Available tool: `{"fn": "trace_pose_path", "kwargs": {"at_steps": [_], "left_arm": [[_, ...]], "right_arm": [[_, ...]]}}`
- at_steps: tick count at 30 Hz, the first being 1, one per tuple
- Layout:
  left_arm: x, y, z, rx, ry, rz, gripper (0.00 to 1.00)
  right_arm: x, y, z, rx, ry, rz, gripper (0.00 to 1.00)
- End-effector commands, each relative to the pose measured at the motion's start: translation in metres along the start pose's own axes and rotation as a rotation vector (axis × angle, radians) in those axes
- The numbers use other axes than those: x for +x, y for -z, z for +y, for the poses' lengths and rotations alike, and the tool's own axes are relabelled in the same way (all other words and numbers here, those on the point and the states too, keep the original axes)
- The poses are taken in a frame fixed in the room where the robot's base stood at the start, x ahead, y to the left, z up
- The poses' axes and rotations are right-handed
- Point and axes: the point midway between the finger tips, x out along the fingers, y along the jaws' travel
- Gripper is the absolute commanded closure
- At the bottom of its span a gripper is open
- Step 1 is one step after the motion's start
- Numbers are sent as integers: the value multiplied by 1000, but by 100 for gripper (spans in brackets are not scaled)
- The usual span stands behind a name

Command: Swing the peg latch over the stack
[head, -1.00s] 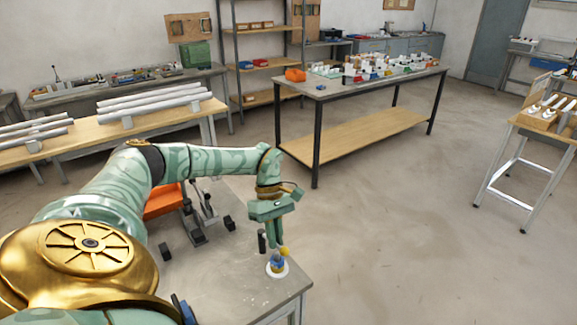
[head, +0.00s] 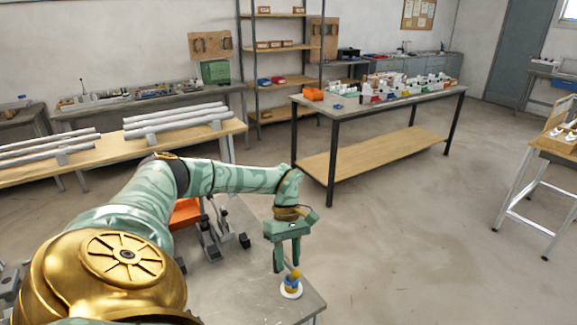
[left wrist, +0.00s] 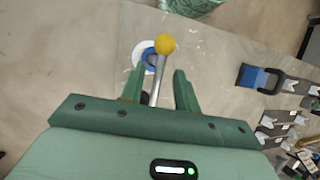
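The stack sits near the bench corner in the head view, a blue piece (head: 291,284) on a white disc (head: 291,293). The peg latch's yellow ball (head: 296,274) appears just above the blue piece. In the left wrist view a grey rod (left wrist: 157,80) ends in that ball (left wrist: 165,44), which overlaps the blue piece (left wrist: 149,56) and the white disc (left wrist: 139,50). My left gripper (head: 287,268) is open and points down beside the stack. In the left wrist view the rod shows between its parted fingers (left wrist: 157,82); contact cannot be told. My right gripper is not in view.
The grey bench (head: 235,285) also carries dark clamp-like fixtures (head: 210,238) and an orange part (head: 186,212) behind my left arm. In the left wrist view a blue and black part (left wrist: 255,78) lies to the right. The bench near the stack is mostly bare.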

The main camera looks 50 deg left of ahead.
Motion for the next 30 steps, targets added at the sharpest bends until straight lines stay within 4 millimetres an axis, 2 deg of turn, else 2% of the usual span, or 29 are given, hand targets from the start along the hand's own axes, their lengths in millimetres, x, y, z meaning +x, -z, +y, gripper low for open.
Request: {"fn": "trace_pose_path", "kwargs": {"at_steps": [6,10,14,22,27,30], "left_arm": [[-2,0,0,0,-1,-1,68],[-17,-1,1,0,-3,0,68],[-48,-1,1,-1,-6,0,68],[-123,-1,0,-1,-6,-1,68],[-152,-1,0,-1,-3,-1,68],[-160,0,0,-1,-1,-1,68]], "right_arm": [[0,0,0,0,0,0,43],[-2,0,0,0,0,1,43],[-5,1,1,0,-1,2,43],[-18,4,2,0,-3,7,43],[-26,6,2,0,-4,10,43],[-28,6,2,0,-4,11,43]]}}
